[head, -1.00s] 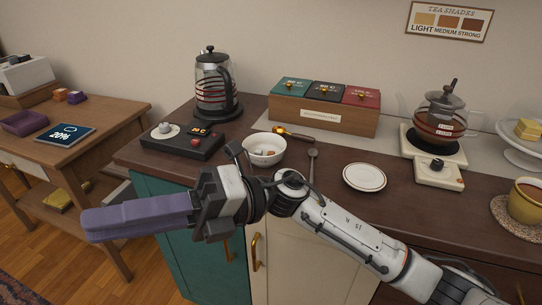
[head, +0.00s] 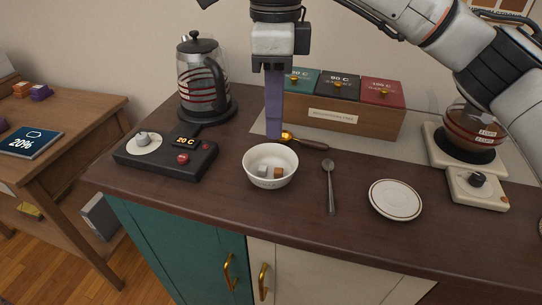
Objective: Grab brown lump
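The brown lump (head: 278,173), a small cube, lies in a white bowl (head: 271,184) on the dark counter, beside a pale lump (head: 262,171). My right gripper (head: 273,136) points straight down, its purple fingers ending just above the bowl's far rim in the picture. The fingers line up as one block from this side, so their gap is hidden. No lump shows at their tips. My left gripper is out of view.
A spoon (head: 330,186) and a saucer (head: 395,200) lie right of the bowl. A brass-ended scoop (head: 308,143) lies behind it. A black control box (head: 166,157) and glass kettle (head: 203,80) stand left. Tea boxes (head: 340,115) stand behind.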

